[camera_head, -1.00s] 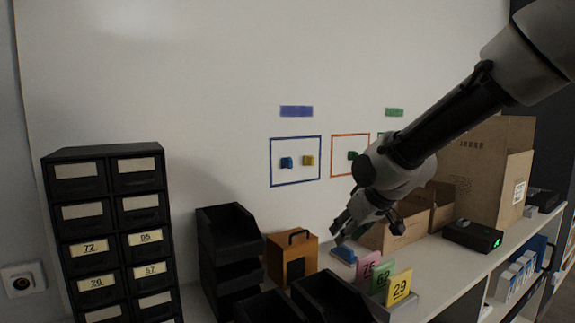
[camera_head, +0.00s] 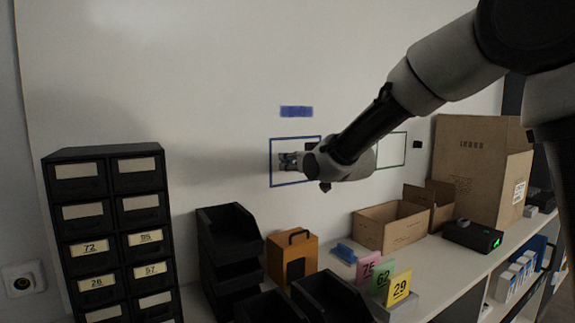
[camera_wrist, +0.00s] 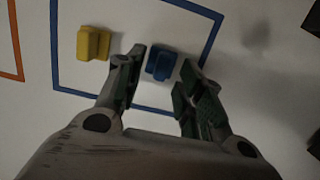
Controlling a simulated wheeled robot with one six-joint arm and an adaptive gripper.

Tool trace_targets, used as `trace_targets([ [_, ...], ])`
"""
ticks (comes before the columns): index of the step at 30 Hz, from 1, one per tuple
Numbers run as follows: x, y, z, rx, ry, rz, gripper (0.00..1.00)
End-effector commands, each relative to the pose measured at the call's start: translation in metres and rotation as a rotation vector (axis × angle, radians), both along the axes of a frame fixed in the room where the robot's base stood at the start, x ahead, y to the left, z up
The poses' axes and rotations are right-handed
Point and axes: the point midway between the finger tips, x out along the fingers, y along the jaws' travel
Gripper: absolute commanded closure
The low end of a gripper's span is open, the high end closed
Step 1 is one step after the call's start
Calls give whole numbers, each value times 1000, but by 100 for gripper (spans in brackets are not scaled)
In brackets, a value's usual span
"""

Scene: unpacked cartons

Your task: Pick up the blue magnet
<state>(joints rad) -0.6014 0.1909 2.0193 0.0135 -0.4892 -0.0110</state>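The blue magnet (camera_wrist: 160,64) is on the white wall board, inside a blue outlined rectangle, in the wrist view. My gripper (camera_wrist: 163,72) is open, with one finger on each side of the magnet and a gap showing on both sides. I cannot tell how deep the fingertips reach. A yellow magnet (camera_wrist: 93,43) is in the same rectangle, just outside my left-hand finger. In the head view my gripper (camera_head: 284,161) is at the board in front of the blue rectangle (camera_head: 295,138), and it hides the magnets there.
Below stand an orange box (camera_head: 290,260) with a handle, black stacked bins (camera_head: 230,232), numbered cards (camera_head: 383,279) and open cartons (camera_head: 392,228). A black drawer cabinet (camera_head: 110,230) is at the left. The board around my gripper is clear on its left.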

Motion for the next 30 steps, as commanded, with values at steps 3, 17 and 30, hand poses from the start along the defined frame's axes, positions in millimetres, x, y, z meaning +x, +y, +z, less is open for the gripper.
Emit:
trace_targets([
  [3,6,4,-1,0,0,0,62],
  [17,6,4,-1,0,0,0,100],
  [30,3,2,6,1,-2,-1,100],
])
